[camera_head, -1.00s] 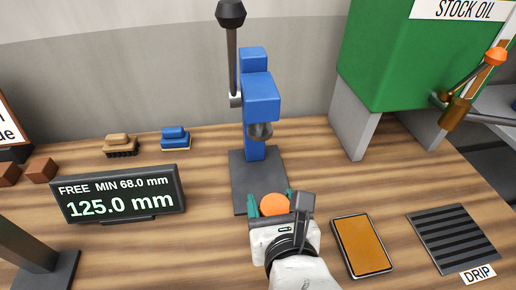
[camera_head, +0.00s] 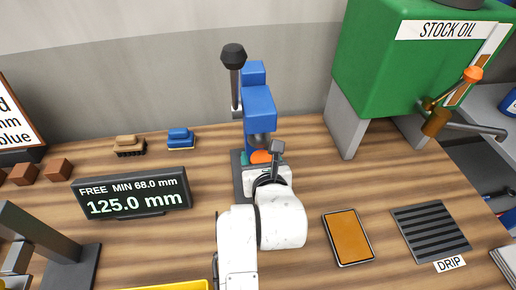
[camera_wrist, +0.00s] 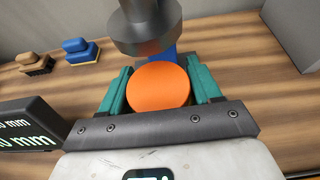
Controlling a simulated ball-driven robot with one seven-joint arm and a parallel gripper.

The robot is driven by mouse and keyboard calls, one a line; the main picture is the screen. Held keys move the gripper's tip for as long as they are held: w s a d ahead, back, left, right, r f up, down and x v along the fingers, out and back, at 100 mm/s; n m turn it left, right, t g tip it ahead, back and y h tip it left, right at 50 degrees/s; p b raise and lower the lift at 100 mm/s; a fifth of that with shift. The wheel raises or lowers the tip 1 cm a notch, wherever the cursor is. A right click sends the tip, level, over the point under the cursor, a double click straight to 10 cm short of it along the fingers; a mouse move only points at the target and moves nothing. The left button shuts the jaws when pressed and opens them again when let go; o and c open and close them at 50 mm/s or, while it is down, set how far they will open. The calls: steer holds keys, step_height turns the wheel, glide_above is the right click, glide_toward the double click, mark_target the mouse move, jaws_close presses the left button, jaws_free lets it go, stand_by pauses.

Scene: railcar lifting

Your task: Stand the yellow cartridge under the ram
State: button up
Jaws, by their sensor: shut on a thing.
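My gripper (camera_head: 261,160) is shut on a round thing with a flat orange top (camera_head: 260,156), held between its teal fingers. In the wrist view the orange disc (camera_wrist: 158,86) faces up between both fingers. Its sides are hidden, and I see no yellow on it, so I cannot tell whether it is the yellow cartridge. The blue press (camera_head: 259,102) stands behind my gripper. Its grey ram (camera_wrist: 147,28) is above and just beyond the disc in the wrist view. The dark press base (camera_head: 238,183) is partly hidden by my gripper. Whether the held thing touches the base is hidden.
A display (camera_head: 133,194) reads FREE 125.0 mm, MIN 68.0 mm. Tan (camera_head: 129,145) and blue (camera_head: 181,138) brushes lie back left. An orange-faced pad (camera_head: 347,237) and a drip grate (camera_head: 430,233) lie right. A green stock oil tank (camera_head: 400,60) stands back right. A yellow edge (camera_head: 175,286) shows in front.

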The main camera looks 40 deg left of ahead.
steer(key=shift+p+x, duration=0.55)
steer(key=shift+x, duration=1.3)
steer(key=shift+f, duration=0.1)
steer(key=o, duration=1.3)
steer(key=shift+b+v, duration=1.8)
steer(key=shift+v, duration=4.3)
